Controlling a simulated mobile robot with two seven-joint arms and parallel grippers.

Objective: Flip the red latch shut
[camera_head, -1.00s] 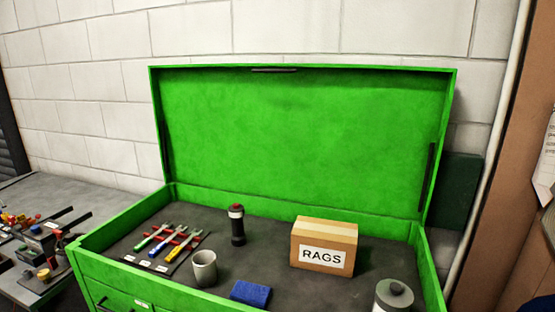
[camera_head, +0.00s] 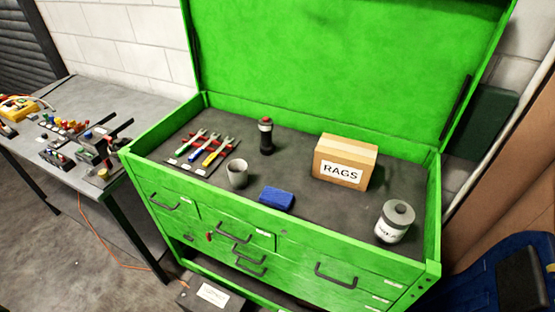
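A small red piece, which looks like the red latch (camera_head: 209,236), is on the front of the green tool chest (camera_head: 300,232), on the left side among the drawers. It is too small to tell whether it is open or shut. The chest's lid (camera_head: 330,65) stands raised at the back. Neither of my grippers is in view.
A cluttered workbench (camera_head: 90,90) stands left. A dark box (camera_head: 212,296) sits low in front.

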